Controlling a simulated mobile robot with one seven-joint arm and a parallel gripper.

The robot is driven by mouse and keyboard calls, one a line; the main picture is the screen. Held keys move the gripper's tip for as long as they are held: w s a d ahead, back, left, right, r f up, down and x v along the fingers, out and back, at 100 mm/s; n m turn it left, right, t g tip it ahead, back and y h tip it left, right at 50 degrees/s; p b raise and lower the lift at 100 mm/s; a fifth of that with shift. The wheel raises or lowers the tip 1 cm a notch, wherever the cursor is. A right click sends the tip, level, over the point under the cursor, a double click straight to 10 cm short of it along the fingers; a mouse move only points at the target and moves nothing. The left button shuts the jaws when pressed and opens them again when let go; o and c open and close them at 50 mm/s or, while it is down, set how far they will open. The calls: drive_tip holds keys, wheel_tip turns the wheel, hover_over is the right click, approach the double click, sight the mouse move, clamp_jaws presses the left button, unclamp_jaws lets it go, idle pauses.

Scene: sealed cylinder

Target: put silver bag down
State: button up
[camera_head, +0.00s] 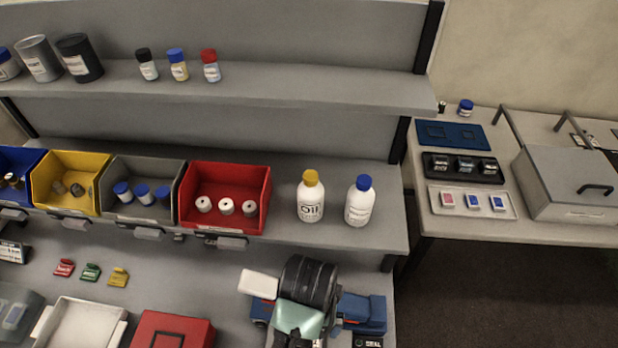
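No silver bag can be made out for sure. A pale greenish, smooth piece (298,318) shows at the bottom centre, in front of a ribbed black cylinder (308,282). I cannot tell whether this piece is the bag or part of my arm. A blue device (362,312) with a partly hidden black label stands behind and right of it. A white block (258,284) is on its left. My gripper's fingers cannot be made out in this crowded area, so its opening and any hold are unclear.
Small red (64,268), green (90,272) and yellow (118,277) packets lie on the bench. A white tray (122,325) and a red box (172,330) are at the front. Oil bottle (311,197) and blue-capped bottle (359,202) stand above. Bench around the packets is bare.

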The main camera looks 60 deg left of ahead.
drive_tip(key=shift+r, duration=0.8)
drive_tip(key=w+a+r+m+t+y, duration=0.25)
drive_tip(key=w+r+t, duration=0.35)
drive_tip(key=w+r, duration=0.65)
drive_tip(key=w+d+r+m+t+y, duration=0.1)
drive_tip(key=w+d+r+t, duration=0.25)
drive_tip(key=w+r, duration=0.4)
drive_tip(key=w+d+r+m+t+y, duration=0.15)
drive_tip(key=w+r+t, duration=0.3)
drive_tip(key=r, duration=0.65)
drive_tip(key=d+r+m+t+h, duration=0.15)
drive_tip(key=d+r+t, duration=0.3)
drive_tip(key=r, duration=0.55)
drive_tip(key=d+r+m+t+h, duration=0.1)
drive_tip(key=d+r+m+t, duration=0.3)
drive_tip(key=r, duration=0.6)
drive_tip(key=s+d+r+t+h, duration=0.3)
drive_tip(key=s+d+r+t, duration=0.2)
drive_tip(key=s+r, duration=0.5)
wheel_tip(320, 180, up, 3)
drive_tip(key=shift+d+r, duration=0.15)
drive_tip(key=shift+d, duration=1)
